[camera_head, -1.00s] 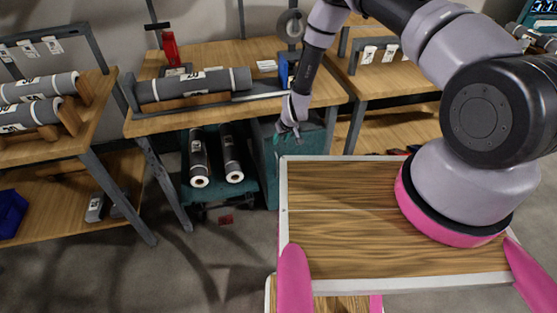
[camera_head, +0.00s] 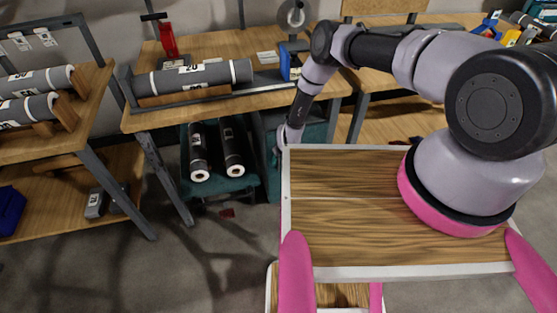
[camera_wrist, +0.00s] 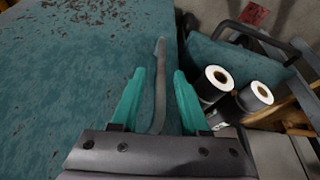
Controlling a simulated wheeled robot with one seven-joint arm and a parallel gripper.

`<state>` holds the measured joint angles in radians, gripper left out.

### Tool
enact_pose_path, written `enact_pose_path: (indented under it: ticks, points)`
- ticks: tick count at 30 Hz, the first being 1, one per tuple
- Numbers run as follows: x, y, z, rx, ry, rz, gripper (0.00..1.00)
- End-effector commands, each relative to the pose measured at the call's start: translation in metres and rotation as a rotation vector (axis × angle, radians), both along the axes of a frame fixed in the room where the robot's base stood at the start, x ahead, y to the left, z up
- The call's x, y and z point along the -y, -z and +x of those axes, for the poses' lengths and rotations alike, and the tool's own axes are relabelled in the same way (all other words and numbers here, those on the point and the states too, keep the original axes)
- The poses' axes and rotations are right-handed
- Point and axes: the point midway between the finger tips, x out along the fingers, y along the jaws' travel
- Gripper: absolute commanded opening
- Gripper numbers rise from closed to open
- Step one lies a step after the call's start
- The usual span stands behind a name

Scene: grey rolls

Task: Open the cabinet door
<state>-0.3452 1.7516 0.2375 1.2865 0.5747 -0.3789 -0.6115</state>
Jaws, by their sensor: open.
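The worn teal cabinet (camera_head: 272,182) stands under the middle workbench, right of the dark rolls, partly hidden by my arm and wooden top. In the wrist view, its rust-flecked teal face (camera_wrist: 70,70) fills the left and centre. A thin grey bar handle (camera_wrist: 160,58) runs along this face. My gripper (camera_wrist: 158,74) is open, with one teal finger on each side of the handle. The handle passes between the fingers toward the palm; I cannot tell whether either finger touches it. In the head view, the gripper is mostly hidden behind my wooden top's edge.
Two dark rolls (camera_head: 215,150) lie on a low teal cart left of the cabinet; their white ends show in the wrist view (camera_wrist: 216,78). The workbench (camera_head: 225,105) overhangs the cabinet, with its legs nearby. Open floor (camera_head: 180,265) lies in front.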

Motion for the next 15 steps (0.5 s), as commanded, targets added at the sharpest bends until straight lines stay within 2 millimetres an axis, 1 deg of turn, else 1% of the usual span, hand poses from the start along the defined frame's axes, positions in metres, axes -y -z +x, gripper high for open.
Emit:
enact_pose_path:
  ticks: [3, 11, 12, 14, 15]
  points:
    - [-0.0011, 0.0058, 0.0017, -0.001, 0.001, 0.0, 0.45]
    - [-0.0014, 0.0065, 0.0022, -0.001, 0.001, 0.001, 0.45]
    - [-0.0014, 0.0065, 0.0021, -0.001, 0.001, 0.001, 0.37]
    - [-0.0014, 0.0065, 0.0021, -0.001, 0.001, 0.001, 0.14]
    - [-0.0013, 0.0065, 0.0021, -0.001, 0.001, 0.001, 0.0]
